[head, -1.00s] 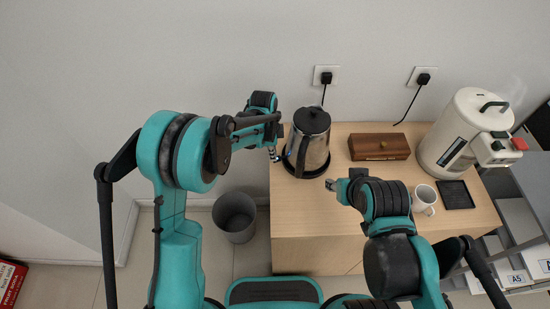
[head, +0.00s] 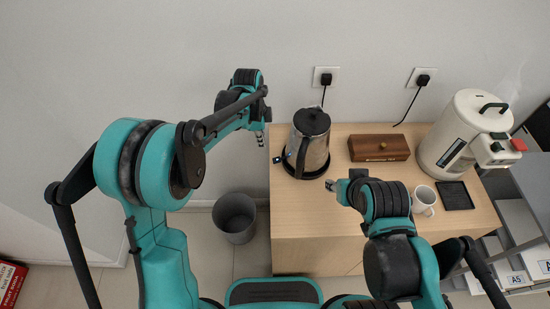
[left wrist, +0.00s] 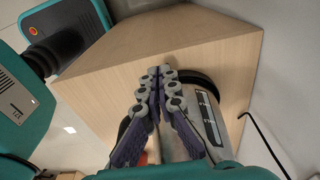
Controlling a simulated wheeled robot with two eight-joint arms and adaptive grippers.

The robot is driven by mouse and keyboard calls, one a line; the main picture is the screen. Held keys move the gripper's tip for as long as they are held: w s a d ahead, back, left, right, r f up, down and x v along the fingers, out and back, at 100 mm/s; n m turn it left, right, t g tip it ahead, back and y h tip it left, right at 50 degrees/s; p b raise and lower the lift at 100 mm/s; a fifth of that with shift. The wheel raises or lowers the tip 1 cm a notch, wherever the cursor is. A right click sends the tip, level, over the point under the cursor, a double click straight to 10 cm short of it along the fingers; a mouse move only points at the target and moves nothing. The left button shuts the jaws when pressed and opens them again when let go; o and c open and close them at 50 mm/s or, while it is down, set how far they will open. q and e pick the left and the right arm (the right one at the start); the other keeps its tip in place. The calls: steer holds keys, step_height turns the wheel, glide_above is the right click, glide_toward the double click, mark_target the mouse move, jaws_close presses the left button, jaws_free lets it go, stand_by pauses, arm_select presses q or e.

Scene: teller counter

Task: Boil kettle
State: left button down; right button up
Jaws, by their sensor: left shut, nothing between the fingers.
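The steel kettle (head: 310,140) with a black lid and handle stands upright on its dark round base on the wooden cabinet top. A small blue light (head: 289,154) shows at its left side, close to a small dark tab (head: 278,160). My left gripper (head: 261,139) is shut and empty, left of the kettle and apart from it in the head view. In the left wrist view its fingertips (left wrist: 160,72) touch each other, with part of the kettle (left wrist: 207,122) behind them. My right gripper (head: 330,185) is just in front of the kettle; its finger opening is unclear.
A brown wooden box (head: 379,148), a white mug (head: 424,198), a dark tray (head: 455,195) and a steaming white dispenser (head: 466,135) stand to the right on the cabinet top (head: 300,220). Two plugged sockets are on the wall. A grey bin (head: 235,217) stands on the floor at left.

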arm_select(q)
steer(key=shift+a+r, duration=0.15)
steer(key=shift+r, duration=1.15)
steer(key=shift+a+r, duration=0.15)
steer(key=shift+r, duration=1.1)
steer(key=s+a+r+n+t, duration=0.3)
steer(key=s+a+r+n, duration=0.45)
steer(key=s+n, duration=0.2)
steer(key=s+a+f+n+t, duration=0.1)
steer(key=s+a+n+t, duration=0.1)
steer(key=s, duration=0.4)
steer(key=s+a+f+n+t+y, duration=0.1)
steer(key=s+a+n+t, duration=0.1)
steer(key=s+a+n, duration=0.2)
steer(key=shift+s+a+f+n, duration=0.4)
steer(key=shift+s+n, duration=0.75)
steer(key=shift+n, duration=0.3)
stand_by(2.0)
